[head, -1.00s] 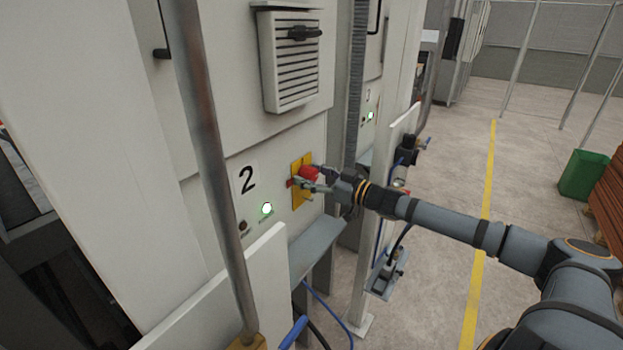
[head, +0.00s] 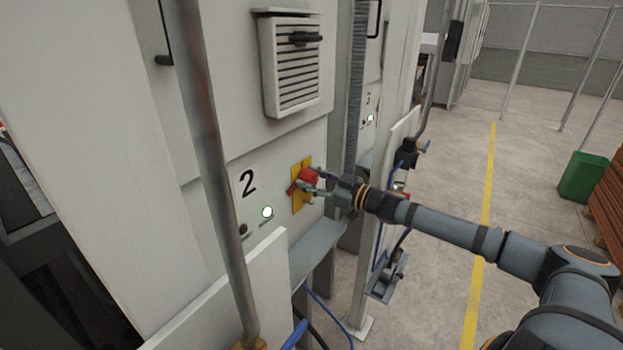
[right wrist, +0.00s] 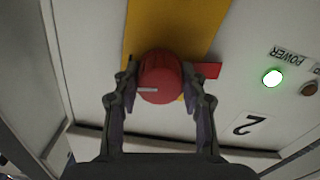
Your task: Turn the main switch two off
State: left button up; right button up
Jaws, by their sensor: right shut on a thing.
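The main switch two is a red rotary knob (head: 308,176) on a yellow plate (head: 299,201), on the pale cabinet beside a black number 2. My right gripper (head: 313,183) is shut on the knob. In the right wrist view the fingers (right wrist: 161,90) press on both sides of the red knob (right wrist: 160,78), and a red tab sticks out beside it over the yellow plate (right wrist: 205,15). The green power light (head: 267,212) is lit; it also glows in the right wrist view (right wrist: 272,78). My left gripper is not in view.
A metal pole (head: 214,160) stands upright in front of the cabinet, left of the switch. A grey ledge (head: 318,245) juts out below it. A panel with valves and blue hoses (head: 392,270) stands to the right.

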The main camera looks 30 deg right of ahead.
jog(key=n, duration=0.3)
jog(key=shift+n+p, duration=0.3)
jog(key=shift+n, duration=0.1)
jog(key=n, duration=0.3)
jog(key=shift+n+p, duration=0.3)
jog(key=shift+p, duration=0.1)
jog(key=n+p, duration=0.1)
jog(key=n, duration=0.3)
jog(key=shift+f+n+p, duration=0.1)
jog(key=shift+n+p, duration=0.6)
jog(key=shift+n, duration=1.2)
jog(key=o, duration=1.2)
jog(key=shift+c, duration=0.2)
